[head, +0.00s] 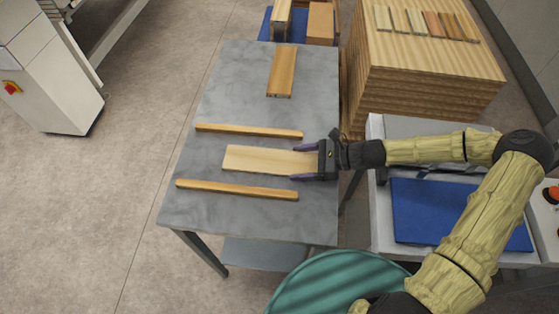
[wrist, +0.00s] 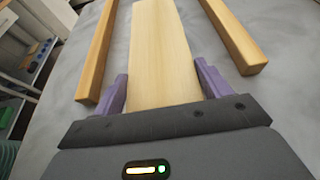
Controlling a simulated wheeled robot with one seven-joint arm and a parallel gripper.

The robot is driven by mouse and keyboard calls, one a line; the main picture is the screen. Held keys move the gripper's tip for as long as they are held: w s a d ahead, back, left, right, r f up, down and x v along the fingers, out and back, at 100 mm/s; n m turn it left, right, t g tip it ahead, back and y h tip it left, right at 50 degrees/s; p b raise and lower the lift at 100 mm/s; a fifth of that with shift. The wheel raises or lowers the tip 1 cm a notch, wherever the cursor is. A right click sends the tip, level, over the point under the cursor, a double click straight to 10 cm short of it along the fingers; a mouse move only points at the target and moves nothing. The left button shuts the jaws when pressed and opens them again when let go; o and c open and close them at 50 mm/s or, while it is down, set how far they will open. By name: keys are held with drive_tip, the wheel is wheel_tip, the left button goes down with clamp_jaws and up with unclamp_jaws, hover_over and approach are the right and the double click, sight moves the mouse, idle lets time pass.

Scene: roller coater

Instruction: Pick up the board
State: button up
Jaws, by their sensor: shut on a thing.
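The board (head: 258,159) is a flat, pale wooden plank between two strips on the grey table. It also shows in the wrist view (wrist: 160,50), running away from my gripper. My gripper (head: 306,161) is at the board's right end in the head view, with its purple fingers along the board's two long edges. In the wrist view my gripper (wrist: 163,88) has one finger on each side of the board and is shut on it. I cannot tell whether the board touches the strips or the table. The board's near end is hidden by the gripper body.
Two wooden strips, one behind (head: 248,131) and one in front (head: 237,189), lie on the grey table (head: 225,100). A darker board (head: 282,72) lies at the table's back. A tall panel stack (head: 430,80) and a machine with a blue surface (head: 430,212) stand right.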

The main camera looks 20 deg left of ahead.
drive_tip(key=shift+r, duration=0.1)
wheel_tip(320, 180, up, 10)
drive_tip(key=shift+b, duration=0.45)
drive_tip(key=shift+w, duration=0.1)
idle(0.6)
